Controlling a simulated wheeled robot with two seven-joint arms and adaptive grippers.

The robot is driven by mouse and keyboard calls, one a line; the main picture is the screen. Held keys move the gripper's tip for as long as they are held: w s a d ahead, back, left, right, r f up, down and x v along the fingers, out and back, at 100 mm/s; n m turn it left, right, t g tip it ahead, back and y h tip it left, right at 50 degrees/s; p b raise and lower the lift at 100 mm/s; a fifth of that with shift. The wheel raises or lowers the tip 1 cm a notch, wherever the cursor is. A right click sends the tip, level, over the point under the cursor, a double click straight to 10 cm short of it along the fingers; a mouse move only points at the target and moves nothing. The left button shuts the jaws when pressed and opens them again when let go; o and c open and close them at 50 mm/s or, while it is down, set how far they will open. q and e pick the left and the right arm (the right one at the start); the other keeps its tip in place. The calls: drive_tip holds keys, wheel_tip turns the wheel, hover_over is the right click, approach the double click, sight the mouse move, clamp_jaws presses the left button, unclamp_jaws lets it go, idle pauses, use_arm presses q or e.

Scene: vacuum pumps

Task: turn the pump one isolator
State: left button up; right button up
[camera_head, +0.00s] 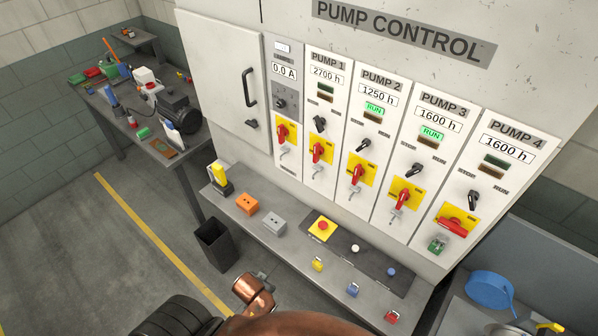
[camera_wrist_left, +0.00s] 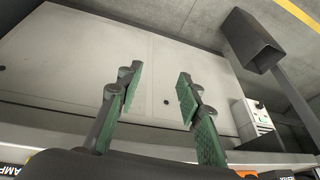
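The pump one isolator (camera_head: 318,151) is a red handle on a yellow plate, low on the PUMP 1 panel of the cabinet. Its handle stands roughly upright, with a grey hasp below it. A black selector switch (camera_head: 319,124) and dark indicators sit above it. My left gripper (camera_wrist_left: 158,80) shows in the left wrist view with its two green-padded fingers apart and nothing between them. It cannot be made out in the head view, where copper-coloured parts of my arm show at the bottom. The isolator is not seen in the wrist view. My right gripper is not in view.
Similar isolators flank it, including PUMP 2's (camera_head: 356,174); PUMP 4's handle (camera_head: 453,227) lies across. A shelf (camera_head: 290,250) below carries an orange box (camera_head: 247,203), a red button on yellow (camera_head: 322,227) and several padlocks. A black bin (camera_head: 215,244) stands left.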

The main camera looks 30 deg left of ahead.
use_arm(q)
drive_tip(key=w+a+r+n+t+y+p, duration=0.1)
drive_tip(key=w+a+r+t, duration=0.1)
drive_tip(key=w+a+r, duration=0.3)
drive_tip(key=w+a+r+t+y, duration=0.1)
drive_tip(key=w+r, duration=0.2)
drive_tip(key=r, duration=0.3)
drive_tip(key=m+t+h+p, duration=0.1)
drive_tip(key=t+h+p, duration=0.3)
drive_tip(key=t, duration=0.7)
approach(314, 155)
drive_tip(key=w+h+b, duration=0.1)
drive_tip(key=w, duration=0.1)
drive_tip(key=shift+r, duration=0.3)
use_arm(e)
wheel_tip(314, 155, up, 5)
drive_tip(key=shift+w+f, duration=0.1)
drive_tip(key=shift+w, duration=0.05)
use_arm(q)
drive_tip(key=shift+a, duration=0.1)
drive_tip(key=shift+w, duration=0.15)
drive_tip(key=shift+w+d+b, duration=0.15)
drive_tip(key=shift+w+b, duration=0.1)
drive_tip(key=shift+w, duration=1.4)
drive_tip(key=shift+w+d+b, duration=0.1)
drive_tip(key=shift+w+b, duration=0.15)
drive_tip(key=shift+w, duration=1.45)
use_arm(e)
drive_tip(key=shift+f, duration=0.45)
